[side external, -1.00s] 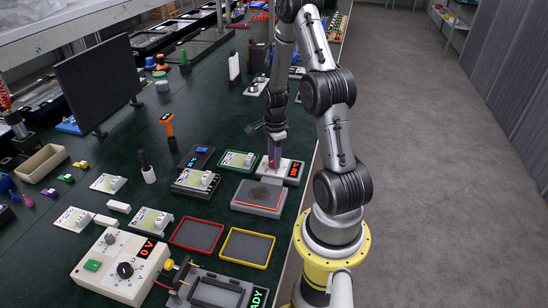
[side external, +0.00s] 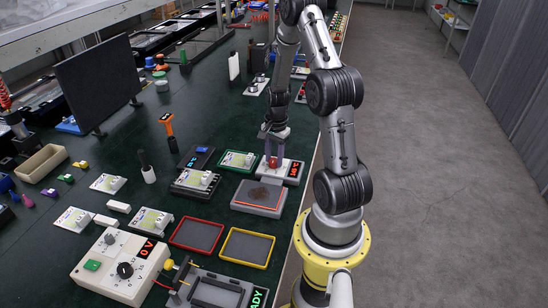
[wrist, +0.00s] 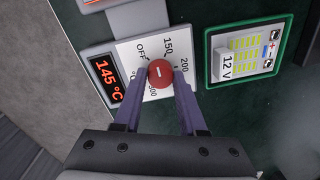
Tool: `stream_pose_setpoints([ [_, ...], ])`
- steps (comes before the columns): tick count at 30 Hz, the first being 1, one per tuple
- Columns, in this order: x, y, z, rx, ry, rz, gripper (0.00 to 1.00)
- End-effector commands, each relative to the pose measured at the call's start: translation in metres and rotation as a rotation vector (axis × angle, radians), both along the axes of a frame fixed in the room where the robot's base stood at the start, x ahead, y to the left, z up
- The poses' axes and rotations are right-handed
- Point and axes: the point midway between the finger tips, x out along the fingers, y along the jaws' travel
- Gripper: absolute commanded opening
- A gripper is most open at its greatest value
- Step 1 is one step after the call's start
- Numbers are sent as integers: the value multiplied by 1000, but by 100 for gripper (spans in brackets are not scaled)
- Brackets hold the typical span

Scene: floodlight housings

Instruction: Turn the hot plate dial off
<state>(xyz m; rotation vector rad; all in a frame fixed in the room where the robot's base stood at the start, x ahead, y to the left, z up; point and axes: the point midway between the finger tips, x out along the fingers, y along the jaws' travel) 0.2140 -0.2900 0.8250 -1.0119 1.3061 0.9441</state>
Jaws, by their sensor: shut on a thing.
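The hot plate control box (side external: 292,171) is a white panel at the table's right edge, with a red display (wrist: 107,78) reading 145 °C in the wrist view. Its round red dial (wrist: 161,73) has a short white mark and sits among printed labels, including OFF, 150 and 200. The grey hot plate (side external: 258,195) with a brown patch on top lies in front of the box in the side view. My gripper (wrist: 161,80) is shut on the red dial, one purple finger on each side. The dial also shows between the fingers in the side view (side external: 273,162).
A green-framed 12 V module (wrist: 240,55) stands close beside the box, also visible in the side view (side external: 238,159). Red (side external: 197,251) and yellow (side external: 246,263) trays lie nearer the camera. A white unit (side external: 120,265) reading 0 V stands at front left.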

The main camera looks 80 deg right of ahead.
Motion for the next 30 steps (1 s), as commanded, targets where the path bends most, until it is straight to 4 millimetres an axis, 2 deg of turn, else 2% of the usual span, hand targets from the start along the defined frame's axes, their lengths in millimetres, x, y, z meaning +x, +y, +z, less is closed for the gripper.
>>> stream_pose_setpoints([
  [15,1,-1,1,-2,-2,399,0],
  [30,1,-1,1,-1,-1,516,0],
])
